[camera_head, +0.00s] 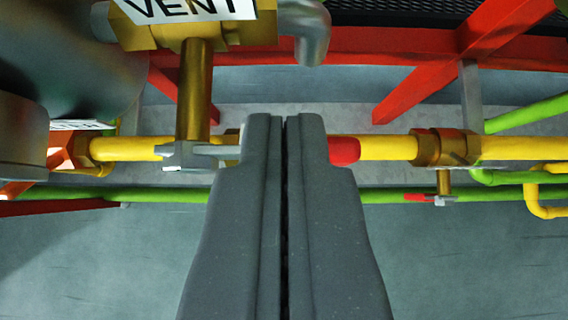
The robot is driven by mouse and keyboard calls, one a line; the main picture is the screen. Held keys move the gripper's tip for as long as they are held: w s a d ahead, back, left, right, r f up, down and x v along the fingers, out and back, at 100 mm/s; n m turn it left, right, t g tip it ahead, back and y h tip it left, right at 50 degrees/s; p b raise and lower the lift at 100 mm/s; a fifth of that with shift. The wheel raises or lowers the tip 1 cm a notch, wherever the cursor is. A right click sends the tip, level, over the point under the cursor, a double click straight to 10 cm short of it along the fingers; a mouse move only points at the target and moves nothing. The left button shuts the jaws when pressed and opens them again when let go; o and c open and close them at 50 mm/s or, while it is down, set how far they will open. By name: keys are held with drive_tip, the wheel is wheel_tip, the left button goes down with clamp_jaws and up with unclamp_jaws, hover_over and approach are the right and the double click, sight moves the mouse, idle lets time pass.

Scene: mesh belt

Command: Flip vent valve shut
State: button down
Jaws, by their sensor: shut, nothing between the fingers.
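The vent valve has a brass body (190,32) at the top, under a white "VENT" label (200,8). A brass stem (194,90) runs down from it to a grey metal lever (190,152). The lever lies sideways across the picture, and its red tip (344,151) shows to the right of my fingers. My gripper (285,118) is shut and empty, with its fingers in front of the middle of the lever, which they hide. I cannot tell whether they touch it.
A yellow pipe (385,148) and a green pipe (150,192) run across behind. A smaller brass valve (445,148) with a red-tipped handle (415,198) is at the right. Red beams (440,62) cross above. A large grey cylinder (70,60) fills the upper left. Grey floor shows below.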

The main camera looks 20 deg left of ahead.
drive_tip(key=shift+d+f+m+y+b, duration=0.2)
drive_tip(key=shift+f+m+y+b, duration=0.1)
drive_tip(key=shift+y, duration=0.1)
drive_tip(key=f+y+b, duration=0.1)
drive_tip(key=d+f+m+y+b, duration=0.1)
drive_tip(key=shift+d+f+b, duration=0.1)
drive_tip(key=shift+b, duration=0.25)
idle(0.4)
drive_tip(key=shift+f, duration=0.2)
idle(0.5)
drive_tip(key=shift+w+r, duration=0.1)
drive_tip(key=shift+r, duration=0.05)
drive_tip(key=shift+r+y, duration=0.3)
drive_tip(key=shift+r, duration=0.4)
drive_tip(key=shift+d+r, duration=0.1)
drive_tip(key=shift+d, duration=0.05)
